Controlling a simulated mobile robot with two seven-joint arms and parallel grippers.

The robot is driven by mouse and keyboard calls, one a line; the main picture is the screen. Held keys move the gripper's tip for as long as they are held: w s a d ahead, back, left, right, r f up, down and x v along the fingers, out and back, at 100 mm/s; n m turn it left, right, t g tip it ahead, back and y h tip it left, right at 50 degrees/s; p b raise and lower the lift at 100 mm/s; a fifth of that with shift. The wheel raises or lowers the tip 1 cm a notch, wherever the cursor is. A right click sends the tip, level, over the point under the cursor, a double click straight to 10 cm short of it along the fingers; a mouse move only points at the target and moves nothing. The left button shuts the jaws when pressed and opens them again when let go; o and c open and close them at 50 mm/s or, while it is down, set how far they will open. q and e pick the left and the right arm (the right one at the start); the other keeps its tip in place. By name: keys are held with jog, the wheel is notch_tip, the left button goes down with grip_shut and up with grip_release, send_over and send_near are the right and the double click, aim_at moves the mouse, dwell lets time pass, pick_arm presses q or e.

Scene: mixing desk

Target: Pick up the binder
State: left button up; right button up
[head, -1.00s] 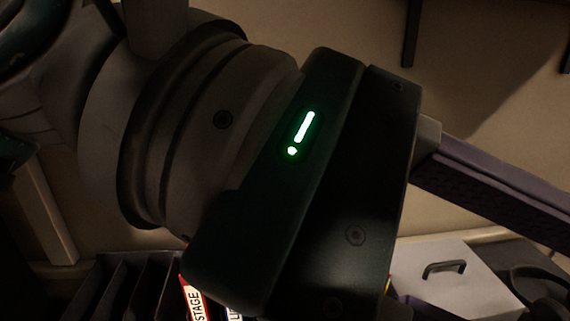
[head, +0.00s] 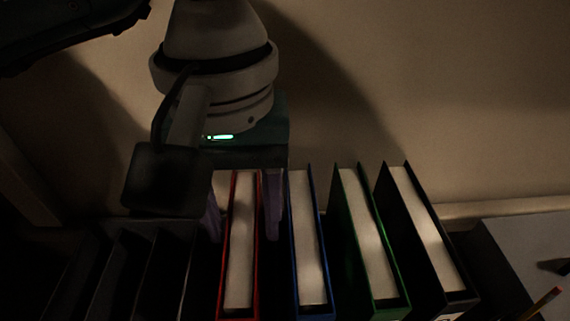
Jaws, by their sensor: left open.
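Several binders stand upright in a row, seen from above with white page edges showing: a red binder (head: 239,250), a blue binder (head: 309,250), a green binder (head: 368,250) and a black binder (head: 427,235). My left gripper (head: 243,222) points down over the red binder. Its purple fingers are open, one on each side of the red binder, the right one in the gap before the blue binder. I cannot tell whether either finger touches it. The gripper body hides the far top end of the red binder. My right gripper is not in view.
Empty dark dividers (head: 130,265) stand left of the red binder. A pale wall (head: 440,90) rises close behind the row. At right are a grey box top (head: 535,245) and a pencil tip (head: 545,300). The air above the right-hand binders is clear.

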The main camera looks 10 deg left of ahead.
pick_arm(q)
jog(key=f, duration=0.4)
jog(key=shift+s+p, duration=0.3)
jog(key=shift+s, duration=0.05)
jog(key=shift+w+f, duration=0.1)
jog(key=shift+f, duration=0.35)
grip_shut()
jog(key=shift+r, duration=0.1)
dwell(0.5)
